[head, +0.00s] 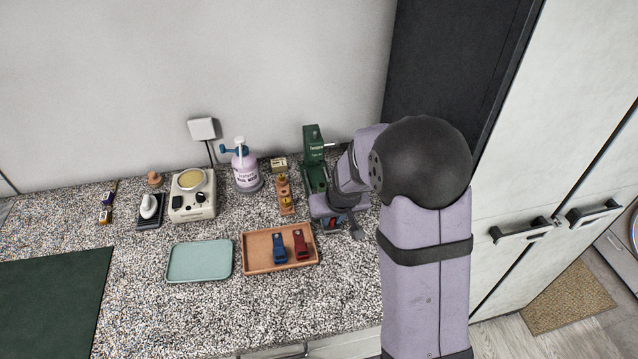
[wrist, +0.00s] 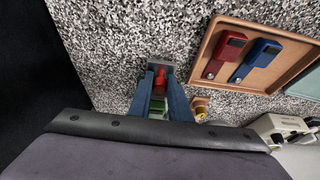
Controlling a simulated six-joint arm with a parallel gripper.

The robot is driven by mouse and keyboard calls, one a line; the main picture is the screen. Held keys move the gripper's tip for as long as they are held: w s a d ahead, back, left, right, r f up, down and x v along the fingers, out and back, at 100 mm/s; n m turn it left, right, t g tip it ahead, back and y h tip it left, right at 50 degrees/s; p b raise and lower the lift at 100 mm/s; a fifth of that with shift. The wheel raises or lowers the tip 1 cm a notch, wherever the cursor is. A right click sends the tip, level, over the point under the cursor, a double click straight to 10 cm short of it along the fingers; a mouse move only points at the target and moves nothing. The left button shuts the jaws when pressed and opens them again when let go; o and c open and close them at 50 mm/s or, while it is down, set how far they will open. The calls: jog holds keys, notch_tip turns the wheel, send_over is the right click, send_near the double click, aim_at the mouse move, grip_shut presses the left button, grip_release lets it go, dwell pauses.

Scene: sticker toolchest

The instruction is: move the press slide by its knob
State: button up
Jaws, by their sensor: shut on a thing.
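The green press (head: 315,160) stands upright against the wall at the back right of the counter. My gripper (wrist: 160,80) is in front of it, with its two blue fingers pointing away from the wall. The fingers are shut on a red knob (wrist: 160,76), which shows between their tips in the wrist view. A grey end piece (wrist: 155,64) lies just beyond the knob. Part of the green press shows between the fingers lower down. In the head view my arm hides much of the press's lower front and the slide; a little red shows near the gripper (head: 332,222).
A wooden tray (head: 250,255) with a blue and a red tool stands left of my gripper. A wooden stand (head: 286,197) is close to the press's left. A teal tray (head: 200,262), spray bottle (head: 247,170) and cream device (head: 192,196) are farther left. The front counter is clear.

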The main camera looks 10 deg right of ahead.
jog(key=shift+s, duration=1.8)
jog(key=o, duration=0.7)
jog(key=shift+s, duration=0.15)
jog(key=shift+o, duration=0.2)
jog(key=shift+r, duration=0.1)
jog(key=shift+r+p, duration=2.55)
jog(key=shift+r, duration=0.4)
